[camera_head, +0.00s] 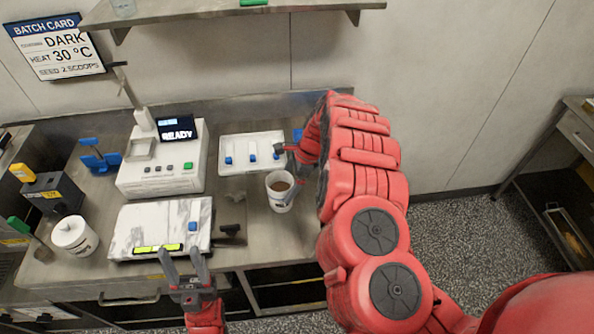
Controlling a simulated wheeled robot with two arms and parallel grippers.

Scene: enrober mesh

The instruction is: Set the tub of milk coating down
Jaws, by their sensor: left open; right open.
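An open white tub (281,202) with brown contents stands upright on the steel counter, near its right end. Its label is too small to read. My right gripper (290,174) is open at the tub's upper right side, its fingers near the rim; I cannot tell whether they touch it. My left gripper (187,264) is open and empty at the front edge of the counter, in front of the marble slab (140,224). A second white tub (74,236), closed on top, stands at the left of the counter.
A white machine reading READY (160,172) stands behind the slab. A white tray (238,152) with blue-handled pieces lies at the back. A dark tool (230,234) lies between slab and open tub. A shelf (235,16) hangs above.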

